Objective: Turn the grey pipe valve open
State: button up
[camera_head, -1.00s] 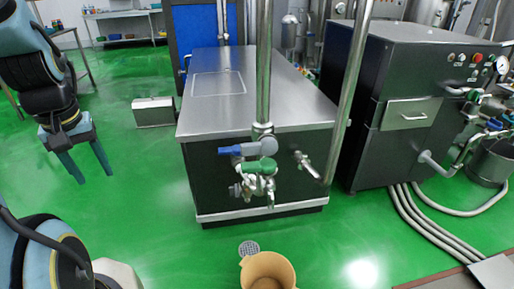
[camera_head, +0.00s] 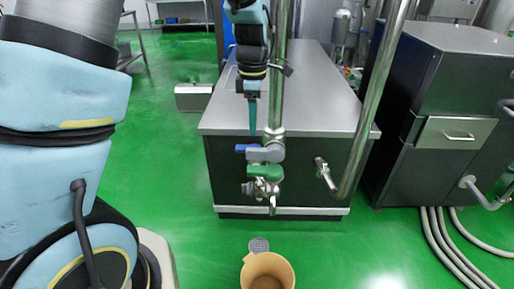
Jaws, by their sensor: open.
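A grey valve (camera_head: 268,153) sits on the upright steel pipe (camera_head: 277,95) at the front of the steel-topped cabinet. A blue handle (camera_head: 247,148) sticks out to its left. A green-handled valve (camera_head: 264,172) sits just below it. My gripper (camera_head: 252,131) points down just above the blue handle, left of the pipe. It is seen edge-on, so one teal finger hides the other. It is open with nothing seen between its fingers. I cannot tell whether the fingertips touch the handle.
A second pipe (camera_head: 370,100) slants down to a fitting (camera_head: 325,175) on the right. The cabinet top (camera_head: 320,90) lies behind. A tan bucket (camera_head: 268,272) stands below the valves by a floor drain (camera_head: 258,245). Green floor is free at left.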

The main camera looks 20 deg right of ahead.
aim_at(253, 149)
notch_tip(253, 149, down, 10)
jog(key=shift+f+p, duration=0.15)
jog(key=shift+p, duration=0.7)
grip_shut()
dwell(1.0)
